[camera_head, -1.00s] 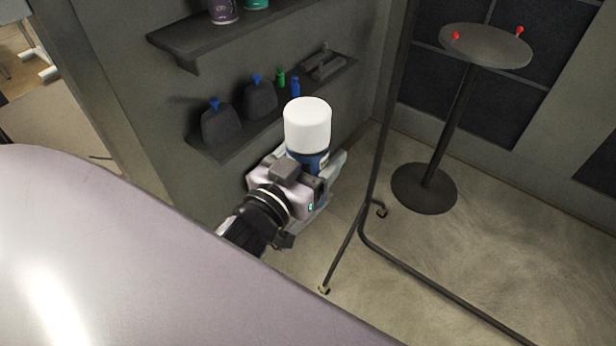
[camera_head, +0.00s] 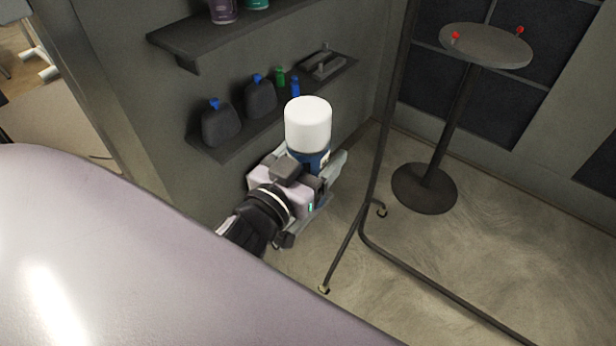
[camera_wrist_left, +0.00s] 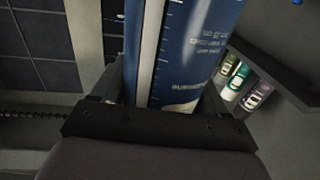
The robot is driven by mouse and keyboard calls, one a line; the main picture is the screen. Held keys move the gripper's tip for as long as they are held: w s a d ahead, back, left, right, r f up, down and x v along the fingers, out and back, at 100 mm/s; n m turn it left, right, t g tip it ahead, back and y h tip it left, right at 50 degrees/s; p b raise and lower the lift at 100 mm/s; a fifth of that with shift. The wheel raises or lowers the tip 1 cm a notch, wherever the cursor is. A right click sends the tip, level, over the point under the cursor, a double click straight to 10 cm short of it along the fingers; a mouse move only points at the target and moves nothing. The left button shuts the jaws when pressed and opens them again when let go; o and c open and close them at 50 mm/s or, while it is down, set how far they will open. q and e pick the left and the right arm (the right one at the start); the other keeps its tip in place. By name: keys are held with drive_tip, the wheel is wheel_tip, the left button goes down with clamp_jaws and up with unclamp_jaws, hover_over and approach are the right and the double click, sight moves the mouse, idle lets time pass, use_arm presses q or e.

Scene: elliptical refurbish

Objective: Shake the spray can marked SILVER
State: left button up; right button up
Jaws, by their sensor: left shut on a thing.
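A spray can (camera_head: 308,127) with a white cap and a blue body is upright in my left gripper (camera_head: 318,172) in the head view. In the left wrist view the can's blue side (camera_wrist_left: 196,50) fills the middle, with small pale print and a white stripe; I cannot read a SILVER mark on it. The left gripper (camera_wrist_left: 160,105) is shut around the can's body and holds it in the air in front of the shelves. My right gripper is in neither view.
A lower wall shelf (camera_head: 232,140) holds dark bottles with blue caps (camera_head: 219,123), small blue and green bottles and a grey tool. An upper shelf (camera_head: 215,37) holds cans. A thin metal frame (camera_head: 372,170) and a round table (camera_head: 486,46) stand to the right.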

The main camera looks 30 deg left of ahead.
use_arm(q)
wheel_tip(320, 180, down, 3)
drive_tip(key=shift+r, duration=0.15)
wheel_tip(320, 180, up, 8)
drive_tip(key=shift+f, duration=0.15)
wheel_tip(320, 180, down, 8)
drive_tip(key=shift+r, duration=0.3)
